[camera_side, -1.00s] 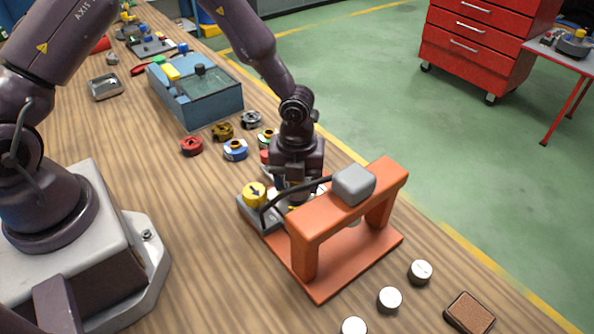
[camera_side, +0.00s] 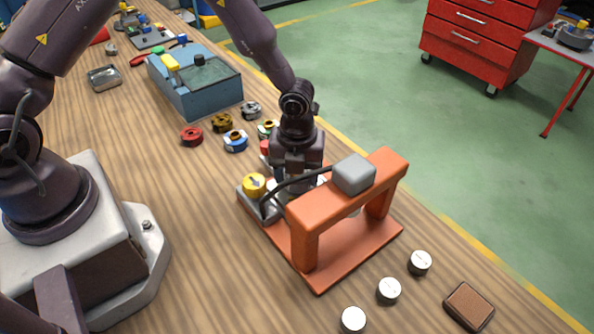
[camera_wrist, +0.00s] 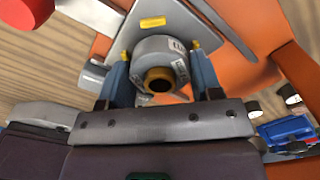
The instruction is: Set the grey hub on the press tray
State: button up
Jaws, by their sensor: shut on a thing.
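The grey hub (camera_wrist: 160,58), a short cylinder with a brass-coloured bore, sits between the two blue fingers of my gripper (camera_wrist: 157,53) in the wrist view. My gripper is shut on it. In the side view my gripper (camera_side: 296,182) points down behind the orange press (camera_side: 305,250), which hides the fingertips and the hub. A grey tray (camera_side: 262,214) lies at the press's left side, with a yellow round part (camera_side: 254,185) at its far end. In the wrist view a grey plate lies just beyond the hub; I cannot tell whether they touch.
The press arch carries a grey block (camera_side: 354,174) and a dark cable close to my gripper. Several coloured rings, including a red one (camera_side: 191,137), lie behind. White-topped cylinders (camera_side: 389,290) and a brown block (camera_side: 469,306) lie in front. The wood left of the press is clear.

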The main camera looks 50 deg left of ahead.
jog(key=shift+f, duration=0.4)
dwell(1.1)
jog(key=o, duration=1.4)
jog(key=shift+r, duration=3.5)
